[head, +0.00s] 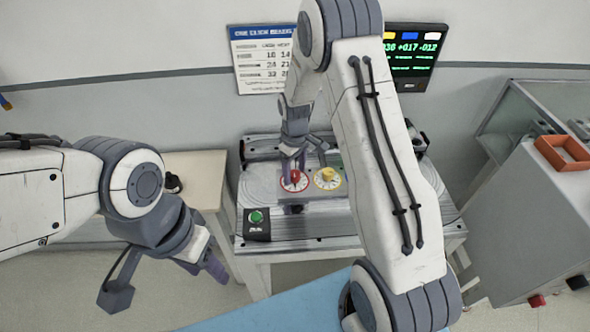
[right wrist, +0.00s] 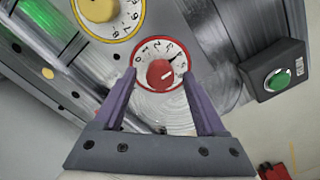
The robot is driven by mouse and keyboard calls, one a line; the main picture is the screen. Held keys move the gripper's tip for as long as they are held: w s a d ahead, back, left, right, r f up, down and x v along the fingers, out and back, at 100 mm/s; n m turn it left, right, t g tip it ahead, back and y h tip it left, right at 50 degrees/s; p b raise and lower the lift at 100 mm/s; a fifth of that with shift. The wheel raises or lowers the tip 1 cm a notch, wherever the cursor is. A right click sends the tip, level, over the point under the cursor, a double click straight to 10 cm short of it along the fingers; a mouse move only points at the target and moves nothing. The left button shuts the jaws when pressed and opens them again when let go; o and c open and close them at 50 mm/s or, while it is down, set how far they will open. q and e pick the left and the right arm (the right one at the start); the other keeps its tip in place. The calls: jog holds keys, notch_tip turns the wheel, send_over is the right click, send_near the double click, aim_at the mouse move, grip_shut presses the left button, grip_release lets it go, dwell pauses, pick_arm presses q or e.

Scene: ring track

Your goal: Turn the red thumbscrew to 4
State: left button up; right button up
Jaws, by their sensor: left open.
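The red thumbscrew (right wrist: 160,73) sits at the centre of a white, red-rimmed dial with black digits. In the head view the red dial (head: 293,182) is partly covered by my right gripper (head: 294,165). In the right wrist view the right gripper (right wrist: 159,75) is open, with its purple fingers on either side of the thumbscrew and visible gaps to it. My left gripper (head: 165,281) is open and empty at the lower left, away from the bench.
A yellow dial (head: 327,178) sits beside the red one on the grey panel. A black box with a green button (head: 257,218) is at the bench's front left. A wall chart (head: 262,62) and a dark display (head: 415,65) hang behind. A grey cabinet (head: 530,225) stands right.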

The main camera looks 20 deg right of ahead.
aim_at(295, 173)
jog(key=shift+r, duration=0.1)
notch_tip(295, 173, up, 10)
jog(key=b, duration=0.2)
jog(key=shift+r, duration=0.15)
dwell(0.3)
jog(key=s+a+r, duration=0.3)
jog(key=s+a, duration=0.3)
jog(key=a, duration=0.1)
jog(key=s+a+r, duration=0.3)
jog(key=s+a, duration=0.3)
jog(key=s, duration=0.1)
jog(key=s+a+n+y, duration=0.1)
jog(key=s+a, duration=0.1)
jog(key=s, duration=1.4)
jog(key=shift+s+a+r, duration=0.25)
jog(key=shift+a+r, duration=0.05)
jog(key=shift+a, duration=0.1)
dwell(0.9)
